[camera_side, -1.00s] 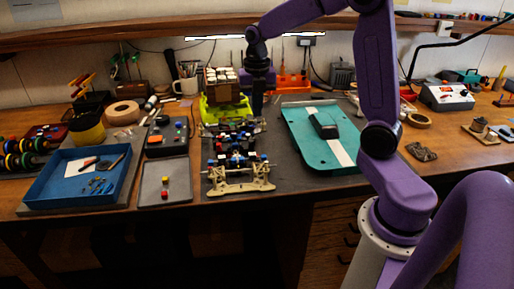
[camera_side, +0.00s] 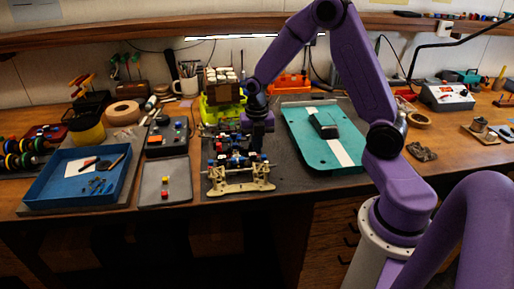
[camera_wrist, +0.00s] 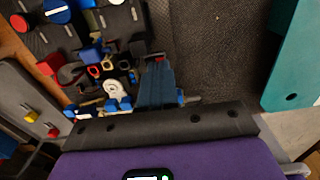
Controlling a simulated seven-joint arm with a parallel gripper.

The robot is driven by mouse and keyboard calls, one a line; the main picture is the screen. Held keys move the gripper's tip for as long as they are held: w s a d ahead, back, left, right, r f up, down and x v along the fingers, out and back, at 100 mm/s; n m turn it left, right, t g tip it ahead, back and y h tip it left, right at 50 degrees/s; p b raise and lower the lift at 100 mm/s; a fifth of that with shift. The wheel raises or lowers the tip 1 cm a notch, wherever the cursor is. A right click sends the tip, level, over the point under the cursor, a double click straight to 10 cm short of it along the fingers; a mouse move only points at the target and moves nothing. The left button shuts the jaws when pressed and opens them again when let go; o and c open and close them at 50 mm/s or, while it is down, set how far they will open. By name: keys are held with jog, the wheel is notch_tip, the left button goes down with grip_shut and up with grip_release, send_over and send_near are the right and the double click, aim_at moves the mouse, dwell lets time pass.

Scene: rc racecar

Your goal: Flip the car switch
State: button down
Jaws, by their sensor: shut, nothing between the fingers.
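The open car chassis (camera_side: 241,186) lies on the dark mat, with a tan front end and blue, red and black parts on top. In the wrist view, its electronics (camera_wrist: 108,72) are a cluster of blue, red and white parts beside my fingers. My gripper (camera_side: 257,148) is low at the right side of the chassis, fingers pointing down. In the wrist view, my gripper (camera_wrist: 159,66) is shut and empty, its tips close to a small red part. I cannot tell whether they touch it, nor which part is the switch.
The teal car body shell (camera_side: 296,136) with a white stripe lies right of the chassis. A grey tray (camera_side: 152,193) and a blue tray (camera_side: 45,192) are on the left. A lime-green stand (camera_side: 211,112) is behind the chassis. The dark mat between chassis and shell is clear.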

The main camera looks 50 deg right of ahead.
jog(key=shift+f, duration=0.5)
